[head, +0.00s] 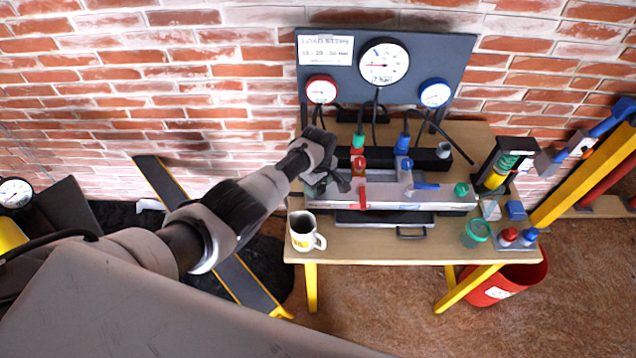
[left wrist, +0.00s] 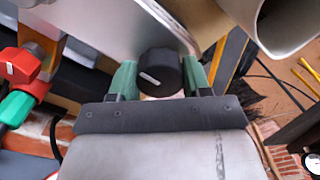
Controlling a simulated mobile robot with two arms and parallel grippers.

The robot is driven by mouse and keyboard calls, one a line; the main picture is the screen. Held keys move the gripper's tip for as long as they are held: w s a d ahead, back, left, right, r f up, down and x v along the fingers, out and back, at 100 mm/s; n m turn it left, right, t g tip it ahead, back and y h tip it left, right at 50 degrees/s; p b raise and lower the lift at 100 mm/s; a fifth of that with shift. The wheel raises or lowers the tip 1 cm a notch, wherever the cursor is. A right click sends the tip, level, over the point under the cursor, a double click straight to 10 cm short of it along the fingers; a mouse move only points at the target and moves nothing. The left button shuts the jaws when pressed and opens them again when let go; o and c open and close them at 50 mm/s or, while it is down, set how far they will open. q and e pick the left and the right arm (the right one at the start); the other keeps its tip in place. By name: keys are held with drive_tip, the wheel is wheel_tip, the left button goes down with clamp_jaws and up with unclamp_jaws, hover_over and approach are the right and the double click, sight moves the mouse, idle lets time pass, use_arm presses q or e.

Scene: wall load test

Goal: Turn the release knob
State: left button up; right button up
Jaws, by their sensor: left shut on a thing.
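The release knob is a round black knob (left wrist: 160,72) with a short white mark, on the end of a pale metal block (left wrist: 110,25) in the left wrist view. My left gripper (left wrist: 160,80) has one green finger on each side of the knob and is shut on it. In the head view my left gripper (head: 326,182) is at the left end of the long grey block (head: 448,200) on the table; the knob is mostly hidden there. My right gripper is not in view.
A white mug (head: 303,238) stands at the table's front left, close below my left gripper. Red (head: 359,165) and blue (head: 403,145) valves stand on the block. A gauge panel (head: 450,55) stands behind.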

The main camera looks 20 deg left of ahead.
use_arm(q)
drive_tip(key=shift+w+r, duration=0.1)
drive_tip(key=shift+r, duration=0.05)
drive_tip(key=o, duration=0.9)
drive_tip(key=shift+r, duration=0.3)
wheel_tip(320, 180, up, 10)
drive_tip(key=shift+a+r+p, duration=0.1)
drive_tip(key=shift+p, duration=0.5)
